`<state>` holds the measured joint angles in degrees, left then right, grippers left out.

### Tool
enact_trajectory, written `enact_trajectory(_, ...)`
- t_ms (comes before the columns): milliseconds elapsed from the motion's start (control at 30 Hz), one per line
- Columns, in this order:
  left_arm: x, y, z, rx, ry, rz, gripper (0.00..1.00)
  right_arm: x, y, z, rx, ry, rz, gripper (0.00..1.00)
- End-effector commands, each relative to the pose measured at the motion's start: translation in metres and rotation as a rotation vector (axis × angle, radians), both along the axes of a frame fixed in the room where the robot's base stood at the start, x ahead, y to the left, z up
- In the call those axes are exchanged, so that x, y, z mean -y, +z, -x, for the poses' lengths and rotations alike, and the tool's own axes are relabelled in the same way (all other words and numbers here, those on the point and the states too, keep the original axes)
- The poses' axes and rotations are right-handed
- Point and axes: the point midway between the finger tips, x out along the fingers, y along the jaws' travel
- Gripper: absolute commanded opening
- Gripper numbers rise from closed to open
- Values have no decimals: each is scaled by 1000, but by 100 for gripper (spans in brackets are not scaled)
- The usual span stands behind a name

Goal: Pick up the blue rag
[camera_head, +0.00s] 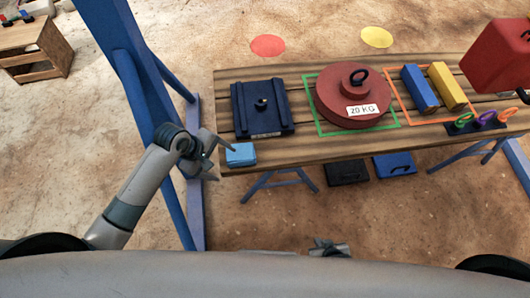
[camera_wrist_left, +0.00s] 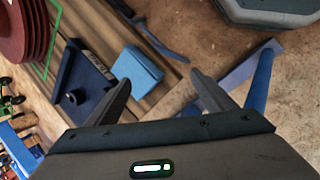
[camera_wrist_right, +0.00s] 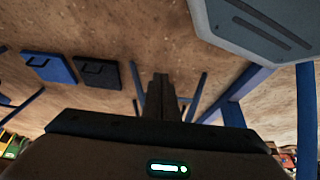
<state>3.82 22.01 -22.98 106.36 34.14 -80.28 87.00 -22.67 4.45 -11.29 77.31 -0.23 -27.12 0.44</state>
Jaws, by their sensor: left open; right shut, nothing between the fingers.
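The blue rag (camera_head: 241,154) is a light blue folded block at the front left corner of the wooden table (camera_head: 290,150). In the left wrist view the rag (camera_wrist_left: 138,74) lies on the planks ahead of the fingers, a little left of centre. My left gripper (camera_head: 222,160) is open and empty, right beside the rag at the table's left end; I cannot tell whether a finger touches it. Its two fingers also show in the left wrist view (camera_wrist_left: 160,88). My right gripper (camera_head: 328,246) is shut and empty, low in front of the table; it also shows in the right wrist view (camera_wrist_right: 160,80).
A dark blue plate (camera_head: 262,106) lies just behind the rag. A red 20 KG weight (camera_head: 352,95), blue (camera_head: 419,88) and yellow (camera_head: 447,86) bars stand farther right. A blue post (camera_head: 140,90) rises close to my left arm. Black (camera_head: 347,172) and blue (camera_head: 394,165) cases lie under the table.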

Motion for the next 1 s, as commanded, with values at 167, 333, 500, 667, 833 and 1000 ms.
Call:
enact_trajectory(167, -3, 34, -28, -114, 206, 67, 77, -6, -25, 5, 43, 8, -16, 0)
enact_trajectory(333, -8, 66, -45, -239, 411, 111, 77, -11, -42, 10, 87, 14, -31, 0)
enact_trajectory(500, -13, 88, -54, -333, 564, 131, 77, -14, -53, 14, 120, 19, -42, 0)
enact_trajectory(667, -16, 98, -57, -379, 638, 136, 77, -16, -57, 16, 136, 21, -48, 0)
enact_trajectory(833, -16, 101, -57, -389, 654, 137, 77, -16, -57, 16, 140, 22, -50, 0)
enact_trajectory(1000, -16, 100, -57, -388, 653, 138, 77, -16, -57, 16, 139, 22, -50, 0)
